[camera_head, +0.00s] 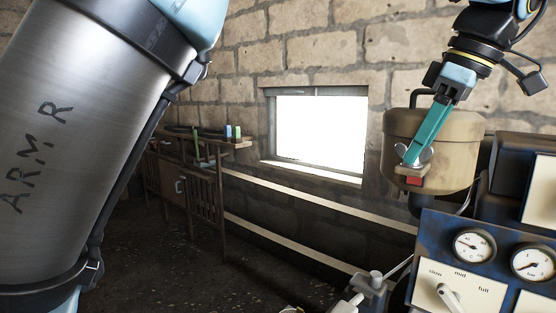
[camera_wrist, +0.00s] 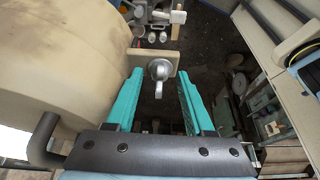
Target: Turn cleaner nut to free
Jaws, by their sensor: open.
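The cleaner nut (camera_wrist: 160,70) is a silvery wing nut on a small tan plate (camera_wrist: 140,57) beside the large beige air cleaner (camera_wrist: 70,50). In the head view the nut (camera_head: 427,155) shows at the front of the beige cleaner (camera_head: 432,128), above a small red block (camera_head: 413,181). My gripper (camera_wrist: 158,85) has teal fingers, open, one on each side of the nut, with a visible gap on both sides in the wrist view. In the head view the fingers (camera_head: 411,160) reach down to the nut and partly cover it.
A blue panel (camera_head: 430,235) with gauges (camera_head: 474,246) and a lever (camera_head: 449,297) stands below right of the cleaner. A dark bent pipe (camera_wrist: 42,140) runs close beside my gripper. A wooden bench (camera_head: 200,190) stands by the far wall, with open floor before it.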

